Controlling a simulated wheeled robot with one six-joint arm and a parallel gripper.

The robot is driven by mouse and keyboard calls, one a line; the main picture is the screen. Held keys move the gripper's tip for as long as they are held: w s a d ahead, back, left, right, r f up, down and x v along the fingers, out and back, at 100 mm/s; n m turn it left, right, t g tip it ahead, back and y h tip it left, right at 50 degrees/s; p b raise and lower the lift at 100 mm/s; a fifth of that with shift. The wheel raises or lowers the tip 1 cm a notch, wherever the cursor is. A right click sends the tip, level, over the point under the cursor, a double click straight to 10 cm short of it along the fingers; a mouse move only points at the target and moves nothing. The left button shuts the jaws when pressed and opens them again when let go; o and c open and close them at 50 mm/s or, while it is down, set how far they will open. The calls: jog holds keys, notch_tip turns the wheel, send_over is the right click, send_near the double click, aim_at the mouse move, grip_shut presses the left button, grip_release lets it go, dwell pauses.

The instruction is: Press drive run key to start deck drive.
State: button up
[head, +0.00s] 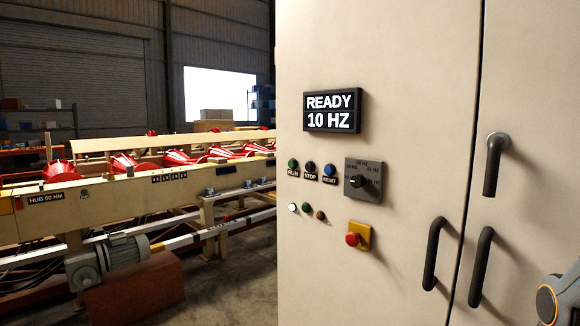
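The green run key (293,163) sits at the left of a row of buttons on the cream cabinet door, with a RUN label under it. The dark stop key (310,166) and the blue reset key (329,170) are to its right. The display (332,110) above reads "READY 10 HZ". The deck (130,195), with red rollers and a grey motor (108,262), stands at the left. My gripper is not in view; only a grey and orange part of my arm shows at the lower right corner, well apart from the run key.
A rotary selector (363,180) with Hz marks and a red emergency button (353,239) on a yellow plate are near the keys. Small lamps (306,208) sit below them. Black door handles (434,254) stick out at the right. Floor (235,285) shows between deck and cabinet.

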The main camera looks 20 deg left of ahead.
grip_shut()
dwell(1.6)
